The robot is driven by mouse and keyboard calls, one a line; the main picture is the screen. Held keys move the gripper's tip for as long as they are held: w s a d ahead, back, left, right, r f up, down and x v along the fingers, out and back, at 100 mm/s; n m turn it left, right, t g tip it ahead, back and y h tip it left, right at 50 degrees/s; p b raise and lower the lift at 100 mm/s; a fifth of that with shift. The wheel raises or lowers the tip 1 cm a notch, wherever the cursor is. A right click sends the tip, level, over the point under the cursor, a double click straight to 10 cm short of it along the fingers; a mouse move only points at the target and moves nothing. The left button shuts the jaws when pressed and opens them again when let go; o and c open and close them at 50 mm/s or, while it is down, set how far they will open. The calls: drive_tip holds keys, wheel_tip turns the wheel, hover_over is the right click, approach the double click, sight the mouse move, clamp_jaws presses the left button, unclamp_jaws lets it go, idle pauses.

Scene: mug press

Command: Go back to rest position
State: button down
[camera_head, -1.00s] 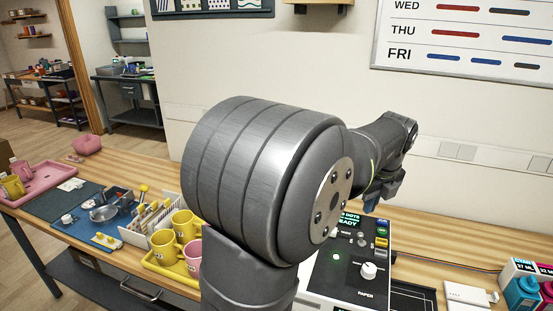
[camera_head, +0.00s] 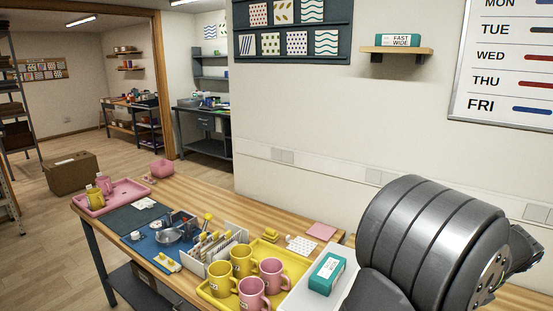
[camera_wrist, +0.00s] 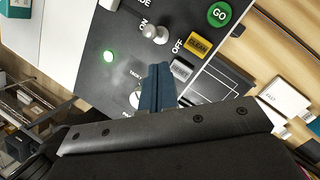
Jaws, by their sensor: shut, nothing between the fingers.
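My gripper (camera_wrist: 158,88) shows in the wrist view as two blue fingers lying together, shut and empty. It hangs in front of the dark control panel of a machine (camera_wrist: 100,28). The panel carries a green GO button (camera_wrist: 219,14), a lit green lamp (camera_wrist: 108,56), a yellow CLEAN button (camera_wrist: 197,44) and a grey ON/OFF switch (camera_wrist: 153,33). The fingers hide part of the panel, and I cannot tell how far they are from it. In the head view my arm's large grey joint fills the lower right, and the gripper is out of sight.
A yellow tray (camera_head: 294,256) holds yellow mugs (camera_head: 243,261) and pink mugs (camera_head: 271,276). A white rack (camera_head: 222,255) and a blue mat (camera_head: 150,246) lie left of it. A teal box (camera_head: 326,273) is close to my arm. A pink tray (camera_head: 117,192) sits at the table's far end.

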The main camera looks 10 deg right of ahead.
drive_tip(key=shift+s+d+f+t, duration=0.15)
drive_tip(key=shift+s+d+t, duration=0.15)
drive_tip(key=shift+s+d, duration=0.15)
drive_tip(key=s+d+r+y, duration=0.1)
drive_tip(key=s+r, duration=0.2)
drive_tip(key=r, duration=0.2)
drive_tip(key=shift+d+t, duration=0.3)
drive_tip(key=shift+t, duration=0.1)
